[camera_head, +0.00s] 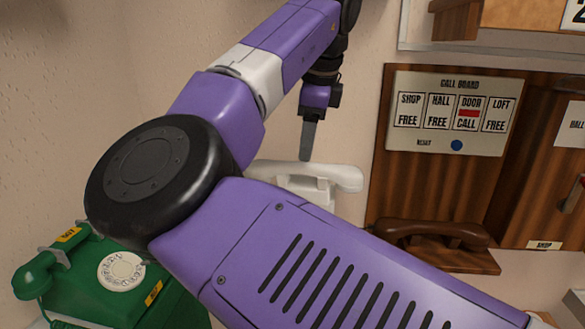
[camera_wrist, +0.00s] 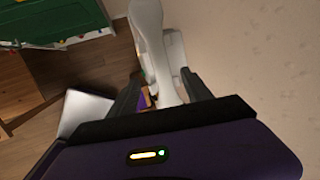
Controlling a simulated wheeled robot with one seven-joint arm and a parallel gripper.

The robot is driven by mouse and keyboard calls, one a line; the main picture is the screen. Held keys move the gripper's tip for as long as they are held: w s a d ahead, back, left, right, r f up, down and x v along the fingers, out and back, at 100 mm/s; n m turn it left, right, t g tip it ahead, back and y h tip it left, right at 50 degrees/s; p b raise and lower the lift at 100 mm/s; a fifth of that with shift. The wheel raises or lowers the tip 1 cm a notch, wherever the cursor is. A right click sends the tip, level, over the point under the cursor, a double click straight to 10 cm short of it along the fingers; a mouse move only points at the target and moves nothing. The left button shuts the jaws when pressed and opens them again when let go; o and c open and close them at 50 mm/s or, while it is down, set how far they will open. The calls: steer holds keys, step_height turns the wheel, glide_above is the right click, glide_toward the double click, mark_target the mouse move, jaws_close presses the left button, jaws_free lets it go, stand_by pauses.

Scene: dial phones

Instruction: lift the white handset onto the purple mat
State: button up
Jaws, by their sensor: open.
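The white handset (camera_head: 342,177) lies across the cradle of a white phone (camera_head: 318,191), which is partly hidden behind my arm. My gripper (camera_head: 306,157) points down, its tips at or just in front of the handset in the head view. In the wrist view the handset (camera_wrist: 148,32) runs down between the two spread fingers of my gripper (camera_wrist: 160,90). The fingers stand apart on either side of it; I cannot tell whether either touches it.
A green dial phone (camera_head: 110,278) stands at the lower left. The wall is close behind the white phone. My arm covers much of the middle.

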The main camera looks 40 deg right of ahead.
mark_target(304, 165)
steer(key=p+x, duration=0.1)
steer(key=x, duration=0.6)
steer(key=shift+w+f, duration=0.1)
steer(key=shift+f, duration=0.1)
steer(key=shift+c, duration=0.2)
